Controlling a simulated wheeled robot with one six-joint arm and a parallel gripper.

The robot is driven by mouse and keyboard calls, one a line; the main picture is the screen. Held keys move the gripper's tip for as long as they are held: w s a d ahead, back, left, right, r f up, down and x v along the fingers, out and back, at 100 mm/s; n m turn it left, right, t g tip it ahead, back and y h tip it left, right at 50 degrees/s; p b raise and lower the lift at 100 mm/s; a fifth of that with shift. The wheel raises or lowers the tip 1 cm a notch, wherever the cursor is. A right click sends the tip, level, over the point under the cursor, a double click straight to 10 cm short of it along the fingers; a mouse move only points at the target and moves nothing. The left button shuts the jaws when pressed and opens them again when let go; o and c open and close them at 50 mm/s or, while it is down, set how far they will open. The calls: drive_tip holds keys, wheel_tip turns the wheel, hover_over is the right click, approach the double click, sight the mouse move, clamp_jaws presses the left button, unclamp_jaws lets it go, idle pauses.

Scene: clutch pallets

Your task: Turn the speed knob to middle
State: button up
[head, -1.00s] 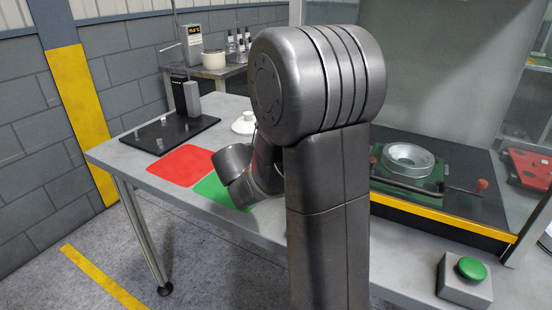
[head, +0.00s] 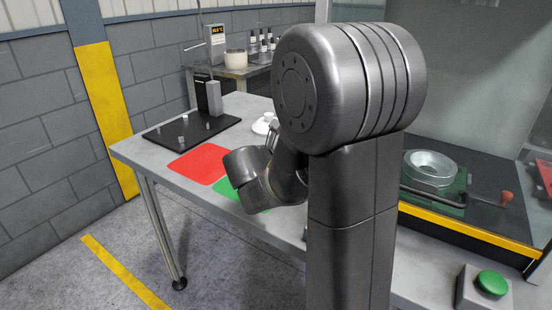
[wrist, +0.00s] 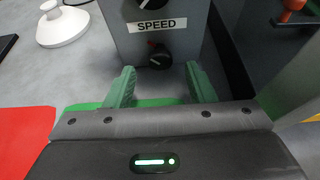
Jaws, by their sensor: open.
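In the wrist view, a grey box (wrist: 190,35) stands ahead with a white SPEED label (wrist: 157,26). A black knob (wrist: 160,57) sits just below the label, with a small pale pointer line directed left and a red mark above it. Part of another black knob (wrist: 153,4) shows above the label at the top edge. I cannot tell which knob the label names. My gripper (wrist: 160,70) has two green fingers spread apart, one on each side of the lower knob and short of it. In the head view my arm hides the box and gripper.
A red mat (head: 200,163) and green mat (head: 228,194) lie on the grey table. A black board (head: 190,133) with small pegs is behind them. A white round-based object (wrist: 68,28) stands left of the box. A green button (head: 491,284) is at the right.

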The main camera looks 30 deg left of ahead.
drive_tip(key=d+p+v, duration=0.1)
drive_tip(key=v, duration=0.9)
drive_tip(key=shift+s+a, duration=0.35)
drive_tip(key=shift+a, duration=0.15)
drive_tip(key=shift+r, duration=0.1)
drive_tip(key=b+x, duration=0.1)
drive_tip(key=x, duration=1.3)
drive_tip(key=shift+b, duration=0.3)
drive_tip(key=shift+s+r, duration=0.1)
